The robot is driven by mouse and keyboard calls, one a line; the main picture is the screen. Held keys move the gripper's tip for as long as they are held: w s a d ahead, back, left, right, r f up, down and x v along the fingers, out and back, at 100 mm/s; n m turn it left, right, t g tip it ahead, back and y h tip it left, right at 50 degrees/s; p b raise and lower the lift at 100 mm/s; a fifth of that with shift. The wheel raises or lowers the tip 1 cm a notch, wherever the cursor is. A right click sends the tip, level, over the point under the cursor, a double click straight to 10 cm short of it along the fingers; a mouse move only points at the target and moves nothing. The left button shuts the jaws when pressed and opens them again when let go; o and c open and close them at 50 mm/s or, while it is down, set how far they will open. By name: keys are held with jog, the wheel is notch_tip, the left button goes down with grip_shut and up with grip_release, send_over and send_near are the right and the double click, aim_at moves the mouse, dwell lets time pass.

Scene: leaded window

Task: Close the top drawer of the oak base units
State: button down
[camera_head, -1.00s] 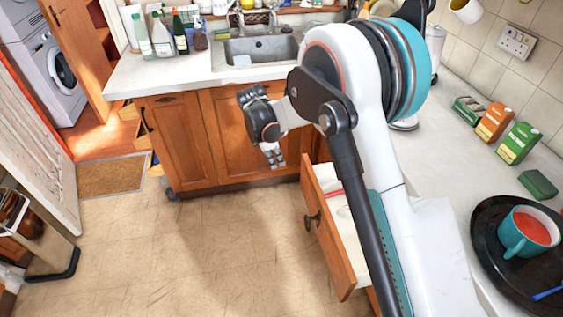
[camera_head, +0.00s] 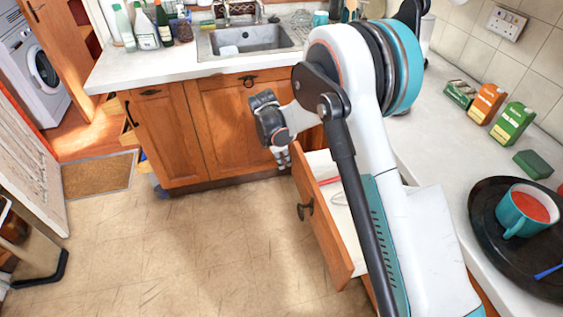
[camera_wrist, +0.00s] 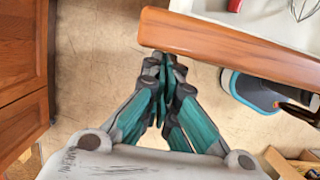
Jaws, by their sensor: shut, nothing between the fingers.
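The top drawer (camera_head: 322,222) of the oak base units stands open, pulled out to the left from under the right-hand worktop. Its dark handle (camera_head: 306,204) is on the front panel. In the wrist view its wooden front edge (camera_wrist: 230,45) crosses the top of the picture, with the white inside behind it. My gripper (camera_head: 283,158) is shut and empty, by the far corner of the drawer front. In the wrist view my gripper (camera_wrist: 168,62) has its fingertips at or very near the left end of the front; I cannot tell whether they touch.
The sink cabinets (camera_head: 200,125) stand behind my gripper. The right worktop (camera_head: 430,130) holds boxes and a black tray (camera_head: 490,225) with a teal mug (camera_head: 525,212). The floor (camera_head: 190,250) left of the drawer is clear.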

jog(key=w+d, duration=0.2)
jog(key=d, duration=0.6)
jog(key=w+d, duration=0.2)
jog(key=d, duration=0.5)
jog(key=w+d, duration=0.2)
jog(key=d, duration=0.6)
jog(key=shift+w+d, duration=0.35)
jog(key=shift+w, duration=0.05)
